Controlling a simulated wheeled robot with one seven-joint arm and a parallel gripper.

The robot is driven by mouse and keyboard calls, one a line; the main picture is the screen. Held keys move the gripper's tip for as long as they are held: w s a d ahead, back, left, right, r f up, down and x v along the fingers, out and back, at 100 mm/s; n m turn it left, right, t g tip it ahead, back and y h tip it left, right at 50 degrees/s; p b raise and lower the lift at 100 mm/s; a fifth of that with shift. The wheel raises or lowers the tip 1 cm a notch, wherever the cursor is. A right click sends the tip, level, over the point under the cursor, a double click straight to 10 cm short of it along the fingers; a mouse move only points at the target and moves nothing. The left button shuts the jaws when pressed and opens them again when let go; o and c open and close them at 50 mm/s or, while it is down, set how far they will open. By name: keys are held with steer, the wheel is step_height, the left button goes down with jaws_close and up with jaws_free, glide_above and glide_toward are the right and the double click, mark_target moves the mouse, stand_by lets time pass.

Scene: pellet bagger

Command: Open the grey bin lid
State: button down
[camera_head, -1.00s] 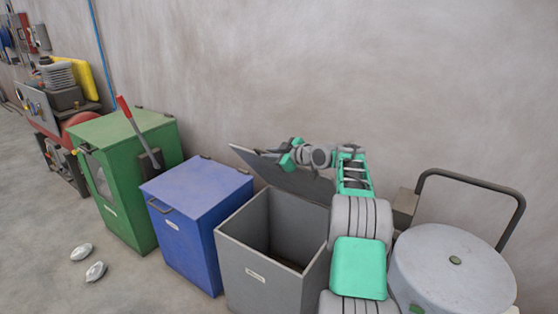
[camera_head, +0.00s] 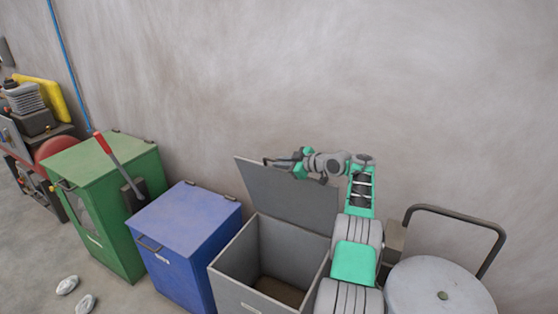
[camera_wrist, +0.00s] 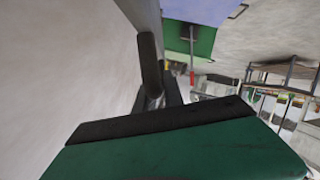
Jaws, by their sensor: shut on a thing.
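The grey bin (camera_head: 238,283) stands in the lower middle of the head view with its inside visible. Its grey lid (camera_head: 290,197) is raised steeply on the wall side. My gripper (camera_head: 277,163) is at the lid's upper edge, shut on the dark lid handle (camera_head: 267,161). In the wrist view a green finger with a dark pad (camera_wrist: 165,125) fills the bottom, and the dark handle bar (camera_wrist: 150,65) rises beyond it. The exact contact between fingers and handle is hard to see.
A closed blue bin (camera_head: 182,235) stands left of the grey bin. Beyond it is a green cabinet (camera_head: 105,205) with a red-gripped lever (camera_head: 103,143). A round grey drum (camera_head: 438,290) and a dark hoop rail (camera_head: 460,218) are at the right. The wall is behind.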

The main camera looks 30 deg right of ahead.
steer(key=shift+w+a+r, duration=0.1)
steer(key=shift+w+r, duration=0.05)
steer(key=c, duration=1.6)
jaws_free()
steer(key=shift+w+a, duration=0.2)
steer(key=shift+o, duration=0.7)
steer(key=shift+s+d, duration=0.25)
steer(key=shift+d, duration=0.15)
steer(key=shift+s+d+b, duration=0.25)
steer(key=shift+s+b, duration=0.2)
steer(key=shift+s, duration=0.05)
steer(key=b+v, duration=0.2)
steer(key=v, duration=0.4)
steer(key=shift+s+r, duration=0.3)
